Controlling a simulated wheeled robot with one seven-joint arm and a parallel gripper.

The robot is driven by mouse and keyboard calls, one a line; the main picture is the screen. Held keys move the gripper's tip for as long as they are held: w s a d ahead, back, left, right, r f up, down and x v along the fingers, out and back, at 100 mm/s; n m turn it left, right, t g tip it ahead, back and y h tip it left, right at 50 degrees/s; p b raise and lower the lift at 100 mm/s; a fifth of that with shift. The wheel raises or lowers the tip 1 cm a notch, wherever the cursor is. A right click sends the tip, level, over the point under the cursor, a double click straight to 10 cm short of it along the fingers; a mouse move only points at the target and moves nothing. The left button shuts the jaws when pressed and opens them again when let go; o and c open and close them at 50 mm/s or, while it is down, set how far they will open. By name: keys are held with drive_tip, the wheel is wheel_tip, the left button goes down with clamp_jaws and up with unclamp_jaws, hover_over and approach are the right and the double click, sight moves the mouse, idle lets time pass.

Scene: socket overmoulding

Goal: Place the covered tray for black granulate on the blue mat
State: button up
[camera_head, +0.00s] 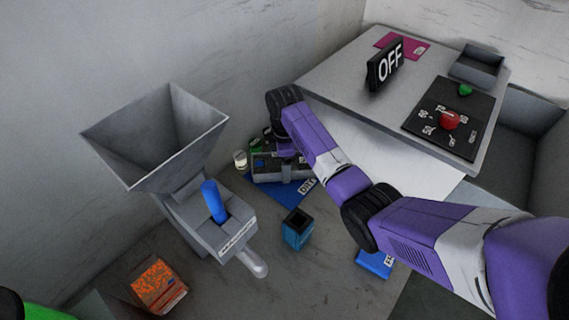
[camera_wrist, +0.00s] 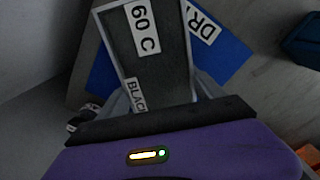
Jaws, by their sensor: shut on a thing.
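The covered tray for black granulate (camera_wrist: 150,50) has a dark lid with labels reading "60 C" and "BLACK" in the wrist view. It also shows in the head view (camera_head: 268,177), partly hidden by my arm. My gripper (camera_head: 287,152) is shut on the tray from above; its purple body fills the bottom of the wrist view. The blue mat (camera_head: 290,192) lies under the tray and sticks out around it. In the wrist view the mat (camera_wrist: 225,62) shows a partly covered label starting "DR". I cannot tell whether the tray touches the mat.
A grey hopper machine (camera_head: 165,140) with a blue handle stands at the left. A blue open container (camera_head: 298,228) is in front of the mat. A white cup (camera_head: 240,159) is beside the tray. An orange box (camera_head: 158,286) is at the lower left. A control table (camera_head: 340,90) stands behind.

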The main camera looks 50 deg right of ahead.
drive_tip(key=o, duration=2)
drive_tip(key=shift+f, duration=0.1)
wheel_tip(320, 180, up, 11)
drive_tip(key=shift+r+p, duration=0.2)
drive_tip(key=shift+p, duration=0.65)
drive_tip(key=shift+r+p, duration=0.45)
drive_tip(key=shift+r, duration=0.05)
drive_tip(key=shift+s+f, duration=0.1)
